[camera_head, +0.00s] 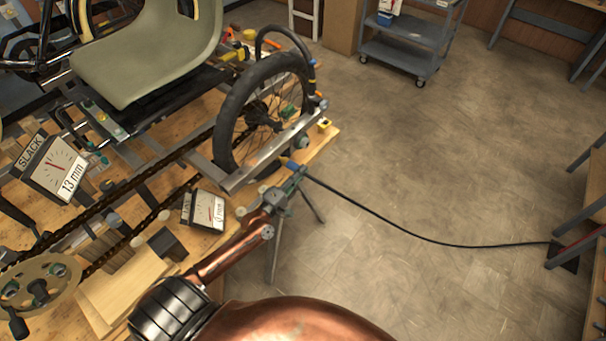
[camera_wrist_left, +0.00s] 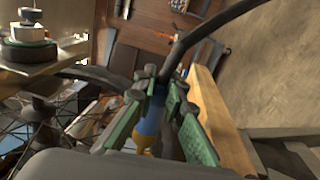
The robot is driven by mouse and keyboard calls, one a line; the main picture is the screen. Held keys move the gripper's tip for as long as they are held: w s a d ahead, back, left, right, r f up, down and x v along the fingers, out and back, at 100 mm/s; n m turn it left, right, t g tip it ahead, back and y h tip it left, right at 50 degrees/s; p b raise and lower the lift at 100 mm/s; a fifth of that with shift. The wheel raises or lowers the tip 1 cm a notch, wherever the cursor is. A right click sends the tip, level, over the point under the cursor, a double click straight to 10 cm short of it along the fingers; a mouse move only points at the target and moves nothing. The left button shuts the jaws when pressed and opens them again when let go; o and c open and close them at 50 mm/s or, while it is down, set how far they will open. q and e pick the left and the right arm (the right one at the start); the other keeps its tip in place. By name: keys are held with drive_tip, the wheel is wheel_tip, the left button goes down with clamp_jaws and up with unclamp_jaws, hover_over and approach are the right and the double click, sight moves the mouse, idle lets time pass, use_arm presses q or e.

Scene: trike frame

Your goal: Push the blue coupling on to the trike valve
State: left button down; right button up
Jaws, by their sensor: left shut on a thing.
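My left gripper (camera_head: 291,180) reaches up from the lower middle of the head view to the near side of the trike's wheel. Its green-padded fingers also show in the left wrist view (camera_wrist_left: 158,95), shut on the blue coupling (camera_wrist_left: 150,122). In the head view the blue coupling (camera_head: 293,167) shows just past the fingertips, with a black hose (camera_head: 420,236) leading from it to the right. A yellow-orange piece (camera_wrist_left: 143,145) sits at the coupling's end. I cannot make out the valve itself, or whether the coupling touches it. My right gripper is out of view.
The spoked wheel (camera_head: 238,125) and a metal frame rail (camera_head: 270,152) stand close beside the gripper. Two dial gauges (camera_head: 58,170) (camera_head: 208,211), a chain and wooden blocks crowd the wooden bench at left.

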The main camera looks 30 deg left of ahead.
use_arm(q)
drive_tip(key=c, duration=1.9)
unclamp_jaws()
drive_tip(key=shift+s, duration=0.1)
drive_tip(key=s+a+f, duration=0.1)
drive_tip(key=s, duration=1)
drive_tip(key=shift+s+f, duration=0.25)
drive_tip(key=shift+s, duration=0.1)
